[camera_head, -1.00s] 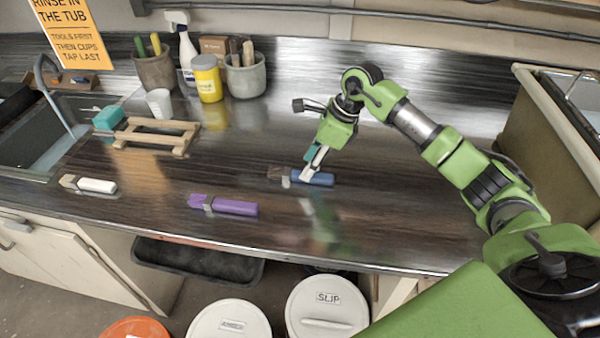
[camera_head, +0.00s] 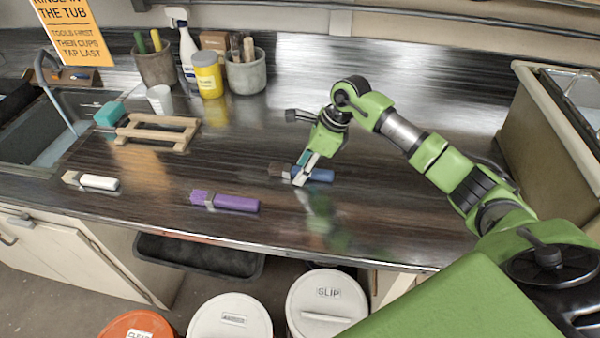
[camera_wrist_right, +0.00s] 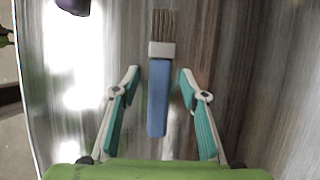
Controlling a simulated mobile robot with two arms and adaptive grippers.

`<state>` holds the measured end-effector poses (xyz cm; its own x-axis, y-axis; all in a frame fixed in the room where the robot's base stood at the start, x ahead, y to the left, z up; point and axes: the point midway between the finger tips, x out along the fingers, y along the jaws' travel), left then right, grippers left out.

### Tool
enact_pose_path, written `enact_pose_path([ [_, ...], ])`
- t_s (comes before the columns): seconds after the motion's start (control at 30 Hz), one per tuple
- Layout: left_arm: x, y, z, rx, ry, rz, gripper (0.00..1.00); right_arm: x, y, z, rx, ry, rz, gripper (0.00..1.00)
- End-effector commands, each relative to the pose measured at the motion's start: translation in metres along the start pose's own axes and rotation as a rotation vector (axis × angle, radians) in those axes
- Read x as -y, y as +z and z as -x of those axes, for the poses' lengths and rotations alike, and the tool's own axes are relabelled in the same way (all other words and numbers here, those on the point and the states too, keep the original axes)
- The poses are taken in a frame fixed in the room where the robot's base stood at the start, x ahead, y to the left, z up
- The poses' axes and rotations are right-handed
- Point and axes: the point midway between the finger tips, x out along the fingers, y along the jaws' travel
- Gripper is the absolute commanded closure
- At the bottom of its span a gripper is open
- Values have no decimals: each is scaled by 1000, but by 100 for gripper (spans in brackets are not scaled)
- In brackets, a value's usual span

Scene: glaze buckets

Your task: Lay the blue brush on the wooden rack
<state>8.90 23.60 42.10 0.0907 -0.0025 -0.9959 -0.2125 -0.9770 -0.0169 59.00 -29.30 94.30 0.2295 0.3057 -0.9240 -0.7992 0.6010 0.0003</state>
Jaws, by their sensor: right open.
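The blue brush (camera_head: 319,175) lies on the dark counter, its bristles pointing left. My right gripper (camera_head: 301,178) is down at the brush, over its ferrule end. In the right wrist view the gripper (camera_wrist_right: 158,75) is open, with one finger on each side of the blue brush (camera_wrist_right: 158,98) and a gap on both sides. The bristles stick out beyond the fingertips. The wooden rack (camera_head: 158,144) stands empty on the counter at the left, near the sink. My left gripper is not in view.
A purple brush (camera_head: 236,203) and a white brush (camera_head: 98,182) lie near the counter's front edge. A teal sponge (camera_head: 108,114) and a white cup (camera_head: 160,99) are by the rack. Pots of tools (camera_head: 246,76), a yellow jar (camera_head: 208,80) and a spray bottle (camera_head: 187,50) stand behind.

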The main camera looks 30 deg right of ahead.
Motion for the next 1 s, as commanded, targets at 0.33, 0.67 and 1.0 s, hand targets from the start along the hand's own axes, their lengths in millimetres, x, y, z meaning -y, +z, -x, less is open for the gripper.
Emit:
enact_pose_path([
  [0.33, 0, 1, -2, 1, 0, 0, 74, 0, -1, -1, 0, 0, 0, 100],
  [0.67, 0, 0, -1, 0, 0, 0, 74, 0, 0, -1, 0, 0, 0, 100],
  [1.0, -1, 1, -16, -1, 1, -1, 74, 2, 10, 24, 3, -7, 3, 100],
])
